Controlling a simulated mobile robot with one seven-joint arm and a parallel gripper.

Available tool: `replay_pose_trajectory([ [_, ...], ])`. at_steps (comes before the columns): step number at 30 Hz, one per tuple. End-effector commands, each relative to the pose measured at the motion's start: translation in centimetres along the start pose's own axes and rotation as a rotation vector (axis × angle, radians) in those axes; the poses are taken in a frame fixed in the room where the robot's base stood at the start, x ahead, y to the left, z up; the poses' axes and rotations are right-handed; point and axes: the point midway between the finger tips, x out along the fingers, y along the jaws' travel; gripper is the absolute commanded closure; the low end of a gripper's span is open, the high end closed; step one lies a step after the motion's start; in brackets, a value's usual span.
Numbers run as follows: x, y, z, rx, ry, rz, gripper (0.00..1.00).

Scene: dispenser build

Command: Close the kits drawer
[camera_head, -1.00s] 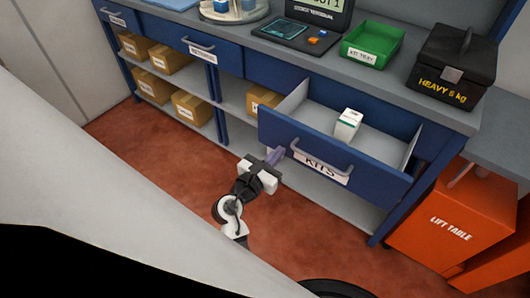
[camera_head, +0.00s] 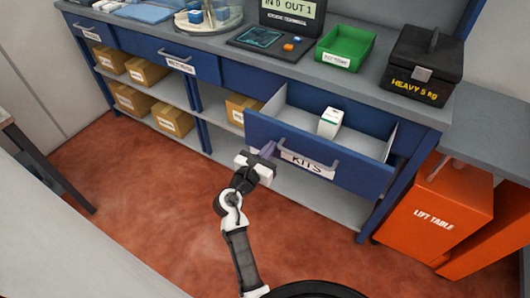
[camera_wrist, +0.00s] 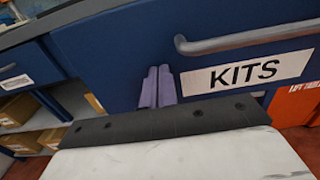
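The kits drawer (camera_head: 312,155) is a blue drawer pulled out from the bench, with a grey bar handle (camera_head: 308,157) and a white KITS label. A small white box (camera_head: 330,123) stands inside it. My gripper (camera_head: 266,150) is at the left part of the drawer's front, close to the handle's left end. In the wrist view the two purple fingers (camera_wrist: 157,87) are side by side with almost no gap, nothing seen between them. They point at the blue drawer front (camera_wrist: 110,60), left of the handle (camera_wrist: 245,40) and label. Whether they touch the front, I cannot tell.
On the bench top are a green kit tray (camera_head: 345,48), a black heavy box (camera_head: 422,65) and a terminal (camera_head: 290,18). An orange lift table (camera_head: 436,210) stands right of the drawer. Cardboard boxes (camera_head: 150,73) fill the lower shelves. Red floor is clear before the bench.

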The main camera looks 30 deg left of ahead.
Motion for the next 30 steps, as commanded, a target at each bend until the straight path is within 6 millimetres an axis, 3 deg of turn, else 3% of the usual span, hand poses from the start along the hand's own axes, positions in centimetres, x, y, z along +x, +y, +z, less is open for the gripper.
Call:
replay_pose_trajectory([
  [18, 15.9, -0.2, 0.1, -0.001, -0.002, -0.004, 1.0],
  [24, 19.3, -0.1, 0.1, 0.0, -0.002, -0.002, 1.0],
  [30, 21.1, -0.1, 0.0, -0.001, -0.001, -0.002, 1.0],
])
